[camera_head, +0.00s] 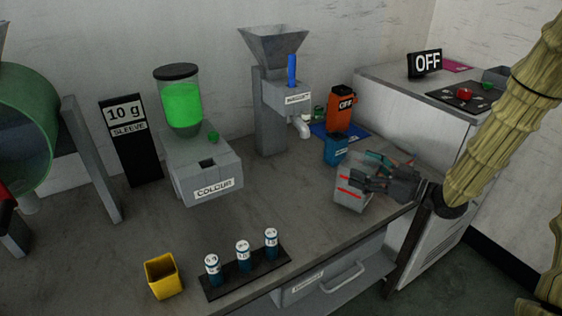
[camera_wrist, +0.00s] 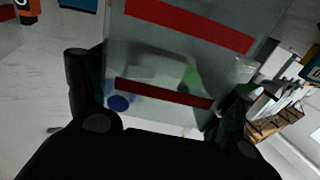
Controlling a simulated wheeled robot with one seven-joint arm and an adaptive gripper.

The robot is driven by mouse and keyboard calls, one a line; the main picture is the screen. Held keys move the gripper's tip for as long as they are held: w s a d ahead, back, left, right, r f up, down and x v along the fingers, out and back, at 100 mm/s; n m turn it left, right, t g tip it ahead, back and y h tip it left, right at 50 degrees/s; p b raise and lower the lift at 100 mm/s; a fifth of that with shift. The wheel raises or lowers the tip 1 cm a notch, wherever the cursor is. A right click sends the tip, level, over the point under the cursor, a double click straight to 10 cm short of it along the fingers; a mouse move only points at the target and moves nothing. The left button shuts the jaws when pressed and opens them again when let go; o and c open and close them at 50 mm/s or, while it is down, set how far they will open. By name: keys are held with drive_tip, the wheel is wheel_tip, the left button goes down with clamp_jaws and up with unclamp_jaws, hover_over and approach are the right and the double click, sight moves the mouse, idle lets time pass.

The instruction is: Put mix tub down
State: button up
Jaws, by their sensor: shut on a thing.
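The mix tub (camera_head: 350,188) is a grey, translucent square tub with red bands, near the right end of the bench in the head view. My gripper (camera_head: 372,180) is shut on it, coming from the right. In the wrist view the tub (camera_wrist: 185,65) fills the middle between my two dark fingers, and a blue and a green patch show through its wall. The tub looks slightly tilted in the head view. I cannot tell whether its base touches the bench (camera_head: 290,215).
The colour dispenser (camera_head: 205,175), a rack with three vials (camera_head: 245,275) and a yellow cup (camera_head: 163,276) stand to the left. Bare bench lies left of the tub.

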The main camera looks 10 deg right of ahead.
drive_tip(key=f+p+x, duration=0.1)
drive_tip(key=x, duration=1.6)
drive_tip(key=shift+f, duration=0.25)
drive_tip(key=shift+s+a+f, duration=0.1)
drive_tip(key=shift+a+f, duration=0.05)
drive_tip(key=shift+f, duration=0.05)
drive_tip(key=o, duration=1.4)
drive_tip(key=shift+c, duration=0.2)
drive_tip(key=shift+r, duration=0.1)
drive_tip(key=b+v, duration=0.1)
drive_tip(key=v, duration=1.1)
drive_tip(key=shift+r, duration=0.1)
